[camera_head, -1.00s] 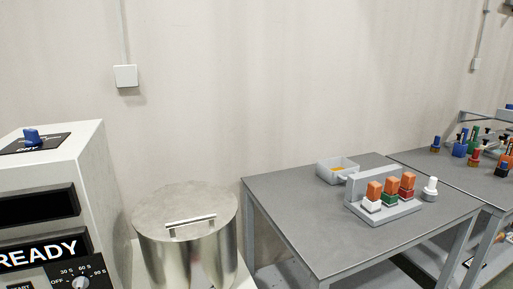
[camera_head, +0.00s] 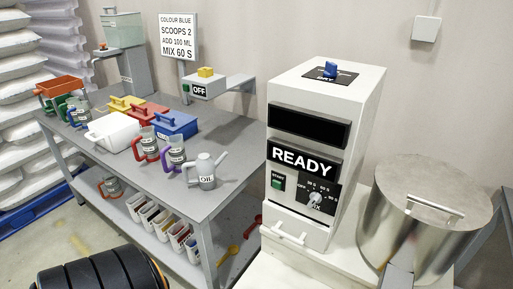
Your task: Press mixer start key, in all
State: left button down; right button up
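The mixer (camera_head: 345,120) is a tall white box right of centre, with a lit READY display (camera_head: 303,160) on its front. The green start key (camera_head: 277,181) sits below the display at the left, under a small START label. To its right is the white MIX dial (camera_head: 315,200) with seconds marks around it; its exact setting is hard to read. A blue knob (camera_head: 329,69) stands on the black DRY plate on top. A sign (camera_head: 177,36) reads COLOUR BLUE, SCOOPS 2, ADD 100 ML, MIX 60 S. Neither of my grippers is in view.
A lidded metal pot (camera_head: 400,215) stands right of the mixer. A grey table (camera_head: 235,150) at left holds jugs, coloured bins and a watering can (camera_head: 205,170). A small OFF device (camera_head: 215,87) is behind it. White sacks (camera_head: 20,110) are stacked far left.

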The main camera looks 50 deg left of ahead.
aim_at(277, 184)
jog(key=u, duration=1.3)
